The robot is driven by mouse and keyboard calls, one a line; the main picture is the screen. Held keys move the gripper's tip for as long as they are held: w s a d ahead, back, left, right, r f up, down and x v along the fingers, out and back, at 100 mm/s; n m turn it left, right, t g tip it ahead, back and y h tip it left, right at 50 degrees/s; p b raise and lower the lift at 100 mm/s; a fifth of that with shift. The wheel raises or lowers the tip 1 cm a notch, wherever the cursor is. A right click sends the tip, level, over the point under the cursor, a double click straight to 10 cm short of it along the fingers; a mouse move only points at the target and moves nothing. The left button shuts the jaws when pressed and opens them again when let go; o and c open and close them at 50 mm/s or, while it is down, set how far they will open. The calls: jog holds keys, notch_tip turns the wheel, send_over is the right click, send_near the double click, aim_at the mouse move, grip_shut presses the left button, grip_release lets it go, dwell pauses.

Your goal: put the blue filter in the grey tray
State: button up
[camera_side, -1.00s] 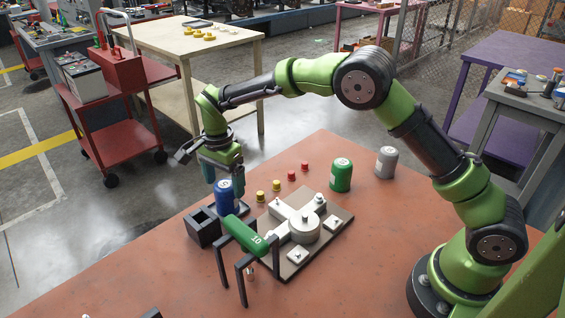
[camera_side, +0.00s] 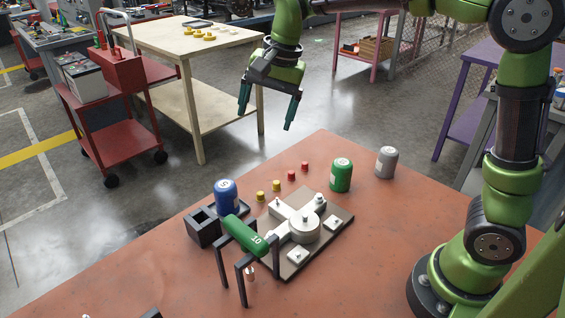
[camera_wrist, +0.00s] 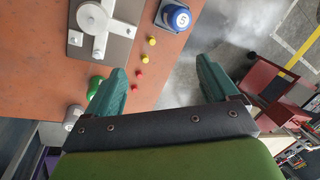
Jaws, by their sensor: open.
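The blue filter (camera_side: 226,197) stands upright at the left edge of the orange table, behind the black open box. A low dark grey tray (camera_side: 243,209) shows around its base; the filter appears to stand in it, though its foot is partly hidden. In the wrist view the blue filter (camera_wrist: 176,17) is at the top, its numbered top facing up, with a dark rim around it. My gripper (camera_side: 266,112) is open and empty, raised high behind the table and well apart from the filter. Its two green fingers also show in the wrist view (camera_wrist: 163,85).
A black open box (camera_side: 203,228), a green cylinder (camera_side: 245,235) on a black stand and a fixture plate (camera_side: 305,232) are near the filter. Several red and yellow caps (camera_side: 276,186), a green can (camera_side: 341,175) and a grey can (camera_side: 386,162) stand behind. The table's front is mostly clear.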

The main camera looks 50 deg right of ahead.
jog(key=s+d+f+n+t, duration=0.1)
jog(key=s+d+n+t, duration=0.1)
jog(key=s, duration=0.7)
jog(key=s+d+f+n+t, duration=0.1)
jog(key=s+n, duration=0.4)
jog(key=s, duration=0.5)
jog(key=shift+d+t, duration=0.9)
jog(key=shift+d, duration=0.05)
